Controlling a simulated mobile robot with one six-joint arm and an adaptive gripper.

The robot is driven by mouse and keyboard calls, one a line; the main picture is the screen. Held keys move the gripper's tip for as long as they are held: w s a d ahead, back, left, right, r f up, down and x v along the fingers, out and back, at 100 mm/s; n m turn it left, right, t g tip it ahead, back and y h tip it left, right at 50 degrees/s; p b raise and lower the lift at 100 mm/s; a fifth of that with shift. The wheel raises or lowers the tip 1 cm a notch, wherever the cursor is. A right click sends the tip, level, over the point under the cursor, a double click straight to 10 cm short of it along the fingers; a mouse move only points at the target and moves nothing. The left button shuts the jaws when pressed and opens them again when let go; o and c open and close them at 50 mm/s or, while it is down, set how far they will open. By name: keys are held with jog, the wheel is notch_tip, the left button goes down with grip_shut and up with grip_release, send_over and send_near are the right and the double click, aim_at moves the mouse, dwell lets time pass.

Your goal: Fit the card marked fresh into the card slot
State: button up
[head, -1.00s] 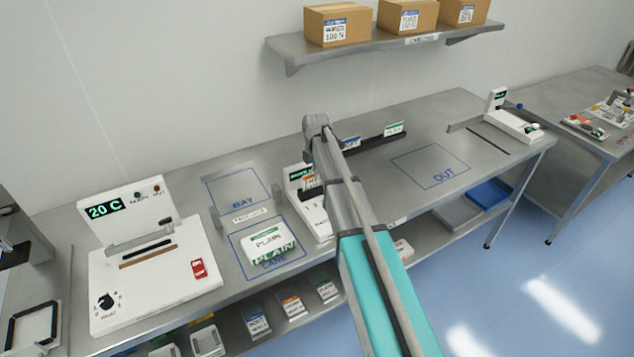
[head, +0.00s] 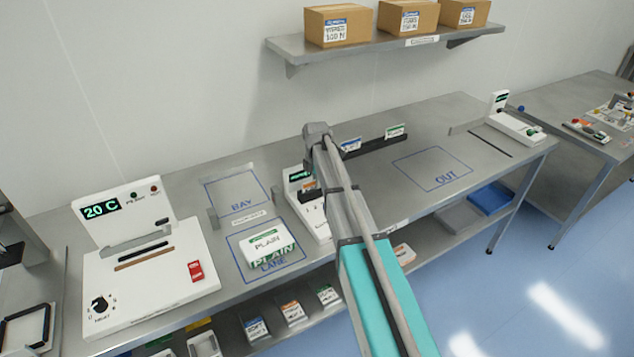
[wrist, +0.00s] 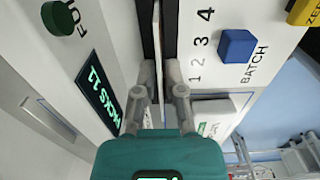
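A white device (head: 297,212) with a green-lit display stands at the middle of the bench. The wrist view shows its face close up, with the display (wrist: 103,95), a dark slot (wrist: 150,28), numbers 1 to 4 and a blue batch button (wrist: 236,46). A card with an orange band (head: 308,185) shows at the device in the head view, partly behind my arm. Its word is not readable. My arm hides the gripper in the head view.
A dark rack (head: 376,146) behind my arm holds a blue-marked card (head: 350,145) and a green-marked card (head: 395,131). A white heater unit (head: 150,275) stands farther left. The OUT area (head: 432,169) is clear.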

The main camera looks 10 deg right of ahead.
jog(key=shift+o, duration=1.2)
jog(key=shift+r, duration=0.1)
notch_tip(320, 180, up, 12)
jog(key=p, duration=1.2)
jog(key=shift+s, duration=0.15)
jog(key=s+m, duration=2.1)
jog(key=s, duration=0.8)
jog(key=shift+d+m, duration=0.15)
jog(key=shift+m, duration=0.15)
